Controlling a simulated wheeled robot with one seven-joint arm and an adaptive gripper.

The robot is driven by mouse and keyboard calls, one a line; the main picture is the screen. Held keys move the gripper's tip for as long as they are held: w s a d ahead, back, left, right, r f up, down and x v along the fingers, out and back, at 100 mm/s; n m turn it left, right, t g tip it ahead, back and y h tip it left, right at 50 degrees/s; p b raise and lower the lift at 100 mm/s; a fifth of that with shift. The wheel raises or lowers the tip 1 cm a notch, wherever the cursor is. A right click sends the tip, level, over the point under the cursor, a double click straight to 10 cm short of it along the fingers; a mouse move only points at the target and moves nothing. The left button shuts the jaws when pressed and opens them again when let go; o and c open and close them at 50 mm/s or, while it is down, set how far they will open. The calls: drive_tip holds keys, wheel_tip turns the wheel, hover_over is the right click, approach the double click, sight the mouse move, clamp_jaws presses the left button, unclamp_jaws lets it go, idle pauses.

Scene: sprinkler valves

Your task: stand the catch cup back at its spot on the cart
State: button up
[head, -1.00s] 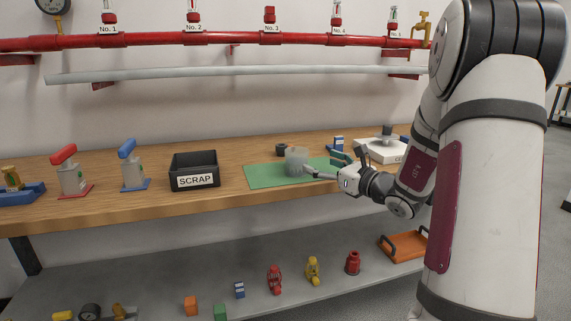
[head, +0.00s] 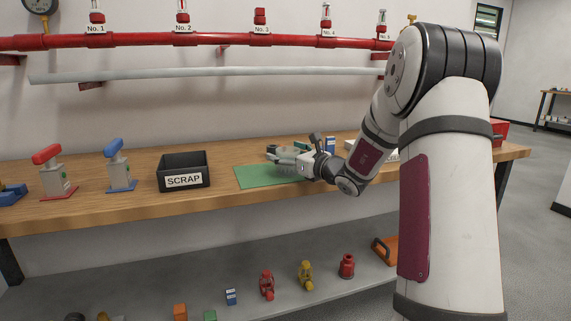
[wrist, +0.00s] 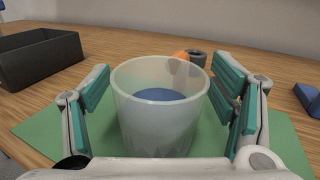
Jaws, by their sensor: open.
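The catch cup (wrist: 155,115) is a translucent, pale cup with blue showing inside it. It stands upright on the green mat (wrist: 45,135) in the wrist view. My gripper (wrist: 160,82) is open, with one teal-padded finger on each side of the cup. A gap shows between the pads and the cup wall. In the head view my gripper (head: 287,154) is low over the green mat (head: 262,178) on the bench and largely hides the cup. I cannot make out the cart in either view.
A black SCRAP bin (head: 184,172) stands left of the mat. A dark ring-shaped part (wrist: 197,57) and an orange item (wrist: 181,56) are behind the cup. Blue and red-handled fixtures stand further left.

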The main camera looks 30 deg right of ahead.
drive_tip(key=c, duration=1.4)
drive_tip(key=shift+r, duration=0.15)
